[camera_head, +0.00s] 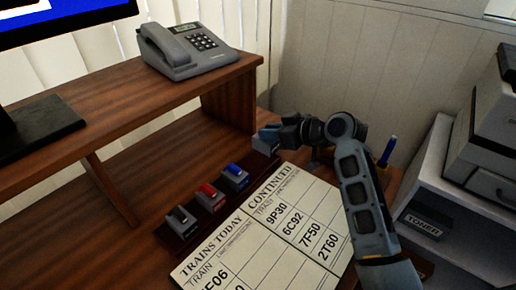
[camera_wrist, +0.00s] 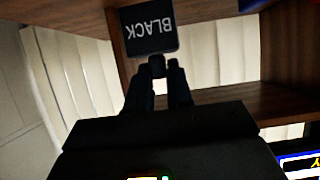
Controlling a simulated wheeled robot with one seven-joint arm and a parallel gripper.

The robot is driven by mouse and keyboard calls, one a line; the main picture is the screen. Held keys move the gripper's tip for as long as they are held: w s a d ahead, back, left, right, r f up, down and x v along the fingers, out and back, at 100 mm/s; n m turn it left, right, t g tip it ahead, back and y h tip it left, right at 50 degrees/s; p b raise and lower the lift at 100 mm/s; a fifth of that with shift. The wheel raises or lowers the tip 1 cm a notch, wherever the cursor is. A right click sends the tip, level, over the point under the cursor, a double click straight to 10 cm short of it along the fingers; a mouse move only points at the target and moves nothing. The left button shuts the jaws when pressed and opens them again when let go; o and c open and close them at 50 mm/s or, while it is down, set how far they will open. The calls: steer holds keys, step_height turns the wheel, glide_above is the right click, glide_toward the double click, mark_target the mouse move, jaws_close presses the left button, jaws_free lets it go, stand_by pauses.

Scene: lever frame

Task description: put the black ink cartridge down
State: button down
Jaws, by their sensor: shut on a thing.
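The black ink cartridge is a dark block with a white BLACK label, upside down in the wrist view (camera_wrist: 150,30). My gripper (camera_wrist: 158,72) is shut on a small dark grip at its near end. In the head view my gripper (camera_head: 290,130) is beyond the paper sheet, at the far end of a dark rack (camera_head: 256,170). A grey block (camera_head: 264,144) shows at its tips and appears to be the held cartridge. I cannot tell whether it touches the rack. Its underside is hidden.
Cartridges with black (camera_head: 182,220), red (camera_head: 210,197) and blue (camera_head: 235,177) tabs sit along the rack. A train sheet (camera_head: 260,250) lies in front. A telephone (camera_head: 188,48) stands on the raised shelf (camera_head: 150,90). A TONER unit (camera_head: 425,226) is at the right.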

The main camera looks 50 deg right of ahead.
mark_target(261, 152)
steer(key=shift+w+a+f, duration=0.8)
steer(key=shift+w+a, duration=0.15)
steer(key=shift+f, duration=2)
steer(key=shift+f, duration=0.1)
steer(key=shift+f, duration=0.15)
steer(key=c, duration=1)
jaws_free()
steer(key=shift+r, duration=0.3)
steer(key=v, duration=1.2)
steer(key=shift+f, duration=0.1)
